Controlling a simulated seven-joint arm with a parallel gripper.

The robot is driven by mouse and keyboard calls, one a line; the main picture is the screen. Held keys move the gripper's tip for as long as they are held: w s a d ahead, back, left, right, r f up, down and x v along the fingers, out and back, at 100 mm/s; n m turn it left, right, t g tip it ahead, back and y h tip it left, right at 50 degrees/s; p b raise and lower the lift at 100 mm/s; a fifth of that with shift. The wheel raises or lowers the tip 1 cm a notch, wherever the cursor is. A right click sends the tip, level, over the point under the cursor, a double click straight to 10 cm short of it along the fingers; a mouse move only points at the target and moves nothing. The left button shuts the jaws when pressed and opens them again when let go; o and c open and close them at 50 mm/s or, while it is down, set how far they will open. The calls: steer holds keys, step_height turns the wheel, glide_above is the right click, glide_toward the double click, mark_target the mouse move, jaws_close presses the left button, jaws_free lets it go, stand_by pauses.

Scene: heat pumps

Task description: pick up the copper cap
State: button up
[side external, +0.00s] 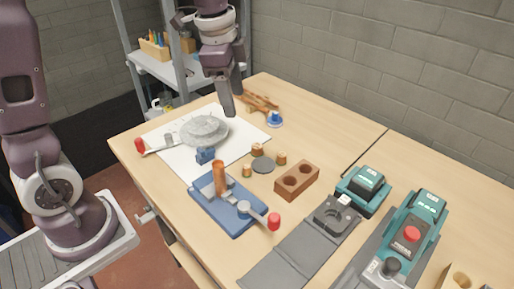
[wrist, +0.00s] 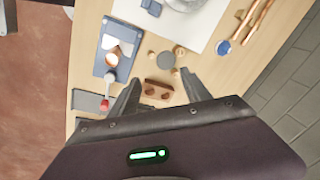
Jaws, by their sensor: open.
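Several small copper caps stand around a grey disc (side external: 263,164) on the wooden table: one behind it (side external: 257,149), one at its right (side external: 281,158) and one at its left (side external: 247,171). I cannot tell which one the task means. In the wrist view, small copper pieces show at the disc's upper right (wrist: 180,50) and left (wrist: 151,53). My gripper (side external: 229,105) is open and empty, high above the table, behind the caps in the side view. Its fingers (wrist: 160,93) spread wide in the wrist view.
A brown two-hole block (side external: 297,180) stands right of the caps. A blue fixture (side external: 226,205) with an upright copper tube (side external: 219,177) is in front. A white sheet (side external: 172,153) carries a round grey part (side external: 204,130). Teal devices (side external: 365,188) stand at right.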

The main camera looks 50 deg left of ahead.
mark_target(256, 145)
steer(key=w+a+f+m, duration=0.1)
steer(key=w+f+m, duration=0.1)
steer(key=w+f, duration=0.1)
steer(key=w+a+f+m+g, duration=0.1)
steer(key=w+f+m, duration=0.1)
steer(key=f, duration=0.3)
steer(key=w+f+m+g, duration=0.1)
steer(key=w+f+m, duration=0.1)
steer(key=w+f, duration=0.2)
steer(key=shift+w+a+f, duration=0.15)
steer(key=shift+a+f, duration=0.25)
steer(key=shift+f, duration=0.2)
steer(key=f, duration=0.7)
steer(key=shift+w+a+f, duration=0.1)
steer(key=shift+w+a, duration=0.05)
steer(key=shift+w, duration=0.1)
jaws_close()
